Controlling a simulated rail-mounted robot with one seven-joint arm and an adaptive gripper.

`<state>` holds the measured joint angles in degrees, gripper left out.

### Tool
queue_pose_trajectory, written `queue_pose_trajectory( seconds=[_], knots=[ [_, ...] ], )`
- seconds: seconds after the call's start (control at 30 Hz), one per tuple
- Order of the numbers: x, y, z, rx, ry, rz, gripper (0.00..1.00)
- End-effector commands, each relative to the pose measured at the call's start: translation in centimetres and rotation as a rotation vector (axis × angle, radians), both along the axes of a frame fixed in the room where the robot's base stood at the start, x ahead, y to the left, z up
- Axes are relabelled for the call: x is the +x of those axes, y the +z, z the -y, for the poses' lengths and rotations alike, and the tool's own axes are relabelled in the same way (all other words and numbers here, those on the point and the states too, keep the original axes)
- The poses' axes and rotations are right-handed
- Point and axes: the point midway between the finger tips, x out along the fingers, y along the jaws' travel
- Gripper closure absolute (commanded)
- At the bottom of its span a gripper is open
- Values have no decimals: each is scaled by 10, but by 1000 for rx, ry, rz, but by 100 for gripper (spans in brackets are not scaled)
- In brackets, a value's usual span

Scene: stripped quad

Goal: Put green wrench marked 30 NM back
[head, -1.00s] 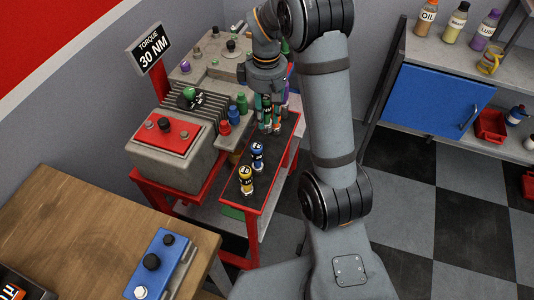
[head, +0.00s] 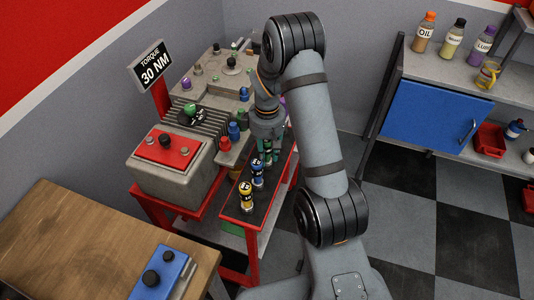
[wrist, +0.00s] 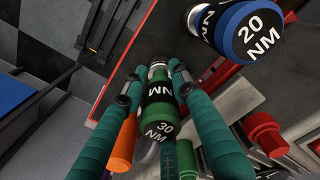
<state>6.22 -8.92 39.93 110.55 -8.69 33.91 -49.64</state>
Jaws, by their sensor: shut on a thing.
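The green wrench marked 30 NM (wrist: 158,125) is between the two teal fingers of my gripper (wrist: 154,75) in the wrist view, with its label facing the camera. My gripper is shut on it. In the head view my gripper (head: 266,148) points down over the black-topped shelf of the red cart (head: 233,211), just behind the blue wrench (head: 257,169). The blue wrench, marked 20 NM, also shows at upper right in the wrist view (wrist: 245,32). A yellow wrench (head: 246,195) stands in front of it. Whether the green wrench touches the shelf is hidden.
The torque sign (head: 152,65) reads 30 NM. An orange part (wrist: 122,145) lies beside the green wrench in the wrist view. Open floor is to the right.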

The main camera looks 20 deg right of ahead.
Motion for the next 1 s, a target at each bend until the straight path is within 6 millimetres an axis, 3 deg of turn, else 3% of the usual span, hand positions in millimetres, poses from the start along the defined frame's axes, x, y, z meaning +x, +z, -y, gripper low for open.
queue_pose_trajectory(
  seconds=[0.2, 0.23, 0.53, 0.83, 1.0],
  knots=[
    [0, -5, 0, 0, 0, 0, 100],
    [0, -4, 0, 0, 0, 0, 71],
    [0, -3, 0, -1, 0, -1, 54],
    [0, -1, 0, 0, 0, 0, 54],
    [2, 16, 0, 0, -1, 4, 54]
  ],
)
